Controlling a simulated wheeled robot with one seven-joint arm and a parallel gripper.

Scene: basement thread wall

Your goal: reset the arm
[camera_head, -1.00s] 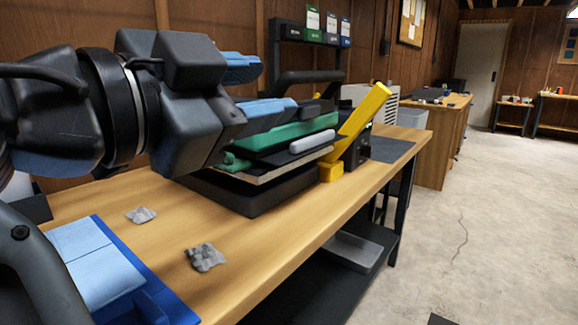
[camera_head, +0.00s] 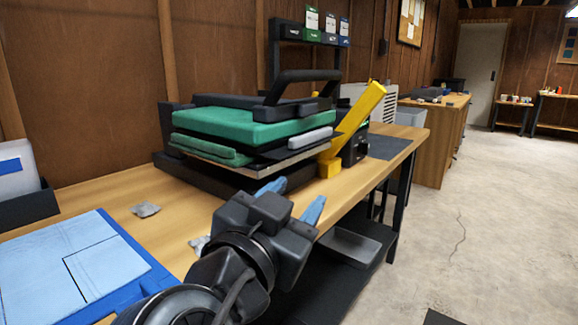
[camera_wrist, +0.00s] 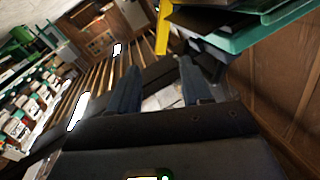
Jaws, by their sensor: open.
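My gripper (camera_head: 291,197) is in front of the workbench's front edge in the head view, with its two blue fingers spread apart and nothing between them. In the wrist view the fingers of my gripper (camera_wrist: 157,88) also stand apart and empty. My arm reaches up from the bottom of the head view. A press with green pads (camera_head: 245,125) and a black handle stands on the workbench (camera_head: 170,190) beyond my gripper. It also shows at the top right of the wrist view (camera_wrist: 245,35).
A yellow angled piece (camera_head: 355,125) stands at the press's right side. A blue tray (camera_head: 135,250) with folded light blue cloth lies at the left. A grey crumpled scrap (camera_head: 145,209) lies on the bench, another is partly hidden by my gripper. Open floor (camera_head: 475,225) lies to the right.

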